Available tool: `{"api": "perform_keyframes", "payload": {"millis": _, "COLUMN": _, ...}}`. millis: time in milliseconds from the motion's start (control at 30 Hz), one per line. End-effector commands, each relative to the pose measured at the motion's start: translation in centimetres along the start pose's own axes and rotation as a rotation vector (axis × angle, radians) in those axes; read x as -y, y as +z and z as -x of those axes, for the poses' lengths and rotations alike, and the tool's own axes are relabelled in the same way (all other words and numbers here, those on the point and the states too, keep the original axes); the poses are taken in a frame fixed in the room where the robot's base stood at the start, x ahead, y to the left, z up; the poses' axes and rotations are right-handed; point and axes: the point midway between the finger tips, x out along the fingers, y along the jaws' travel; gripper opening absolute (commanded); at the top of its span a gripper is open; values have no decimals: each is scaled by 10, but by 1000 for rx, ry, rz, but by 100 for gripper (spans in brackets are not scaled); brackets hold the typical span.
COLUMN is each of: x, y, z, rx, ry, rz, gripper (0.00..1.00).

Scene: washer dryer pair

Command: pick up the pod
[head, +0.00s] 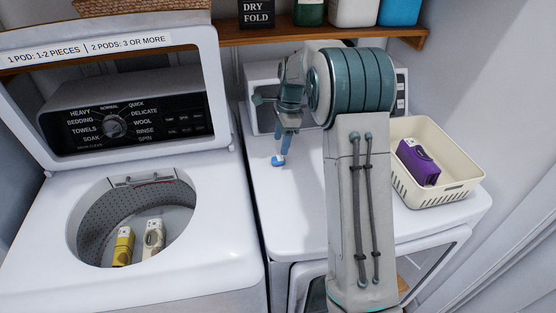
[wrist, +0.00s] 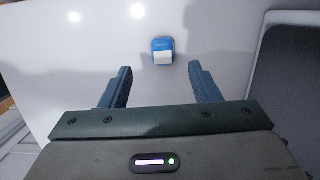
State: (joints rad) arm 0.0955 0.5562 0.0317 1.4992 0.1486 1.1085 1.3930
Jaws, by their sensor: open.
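The pod (head: 278,160) is a small blue and white block on the white top of the dryer (head: 300,220), near the dryer's left edge. It also shows in the wrist view (wrist: 162,45), blue with a pale lower part, ahead of the fingertips and roughly centred between them. My gripper (wrist: 158,70) is open, with two blue fingers apart and nothing between them. In the head view my gripper (head: 287,150) points down right above the pod and overlaps part of it. I cannot tell the exact height gap.
The washer (head: 50,250) at left has its lid raised, with a yellow bottle (head: 123,247) and a cream bottle (head: 153,240) inside its drum. A cream basket (head: 450,190) holding a purple box (head: 418,163) sits on the dryer's right. A wooden shelf (head: 230,36) runs behind.

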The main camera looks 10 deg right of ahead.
Motion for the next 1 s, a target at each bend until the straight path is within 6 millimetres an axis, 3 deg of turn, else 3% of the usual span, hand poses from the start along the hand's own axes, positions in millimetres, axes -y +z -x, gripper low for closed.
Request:
{"api": "perform_keyframes", "payload": {"millis": 267, "x": 1, "y": -1, "z": -22, "rx": 0, "ry": 2, "rz": 0, "gripper": 56}}
{"api": "perform_keyframes", "payload": {"millis": 533, "x": 4, "y": -3, "z": -60, "rx": 0, "ry": 2, "rz": 2, "gripper": 56}}
{"api": "perform_keyframes", "payload": {"millis": 833, "x": 4, "y": -3, "z": -66, "rx": 0, "ry": -1, "rz": 2, "gripper": 56}}
{"api": "perform_keyframes", "payload": {"millis": 867, "x": 4, "y": -3, "z": -66, "rx": 0, "ry": -1, "rz": 2, "gripper": 51}}
{"api": "perform_keyframes", "payload": {"millis": 1000, "x": 4, "y": -3, "z": -66, "rx": 0, "ry": -1, "rz": 2, "gripper": 12}}
